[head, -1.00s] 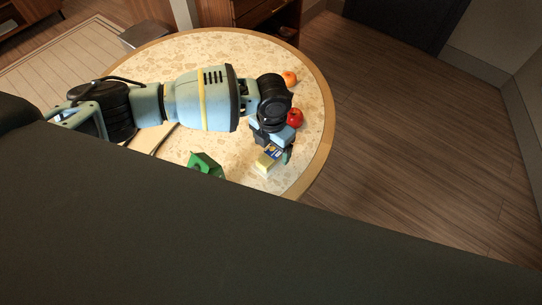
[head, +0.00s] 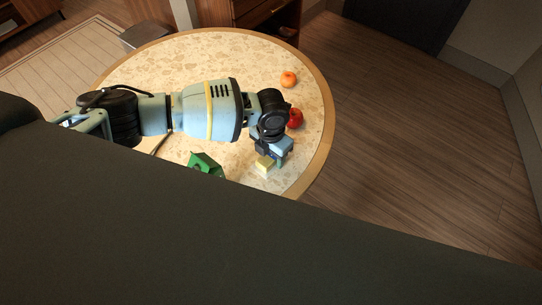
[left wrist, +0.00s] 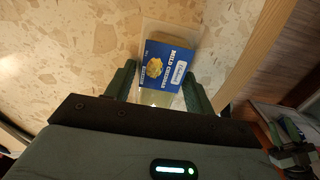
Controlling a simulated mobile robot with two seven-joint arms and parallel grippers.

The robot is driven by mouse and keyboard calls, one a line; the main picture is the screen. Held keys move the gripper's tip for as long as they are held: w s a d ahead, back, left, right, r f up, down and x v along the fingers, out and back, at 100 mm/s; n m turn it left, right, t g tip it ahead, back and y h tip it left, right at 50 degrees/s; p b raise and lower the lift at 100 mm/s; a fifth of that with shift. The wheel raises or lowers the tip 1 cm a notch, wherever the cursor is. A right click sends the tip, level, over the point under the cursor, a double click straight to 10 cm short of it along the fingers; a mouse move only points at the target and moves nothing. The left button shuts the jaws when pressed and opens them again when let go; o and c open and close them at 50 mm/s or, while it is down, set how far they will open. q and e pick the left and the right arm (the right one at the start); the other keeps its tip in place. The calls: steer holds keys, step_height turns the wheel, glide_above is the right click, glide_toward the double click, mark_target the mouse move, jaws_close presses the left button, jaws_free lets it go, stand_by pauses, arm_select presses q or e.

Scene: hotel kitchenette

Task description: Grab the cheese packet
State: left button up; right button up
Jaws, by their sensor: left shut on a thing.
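The cheese packet (head: 263,165) is a pale yellow block at the near right of the round table, partly covered by my left gripper in the head view. In the left wrist view the packet (left wrist: 170,65) shows its blue label with cheddar lettering. My left gripper (left wrist: 160,88) has one green finger on each side of the packet and is shut on it. In the head view my left gripper (head: 271,156) reaches down over the packet. I cannot tell whether the packet touches the table. My right gripper is not seen in the head view.
A red apple (head: 295,119) stands close behind my left gripper, with an orange fruit (head: 288,79) farther back. A green carton (head: 206,164) is left of the packet. The table's wooden rim (head: 325,139) is close on the right, with open floor beyond.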

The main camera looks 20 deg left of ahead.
arm_select(q)
steer(key=shift+c, duration=0.4)
steer(key=shift+r, duration=0.1)
steer(key=shift+r, duration=0.55)
step_height(320, 180, up, 2)
steer(key=shift+w+r, duration=0.1)
steer(key=shift+r, duration=0.05)
steer(key=s, duration=0.5)
steer(key=s+d+r, duration=0.1)
steer(key=s, duration=0.4)
steer(key=s+d, duration=0.1)
steer(key=s, duration=0.5)
steer(key=shift+d+r+p, duration=0.2)
steer(key=shift+r+p, duration=0.05)
steer(key=shift+p, duration=0.1)
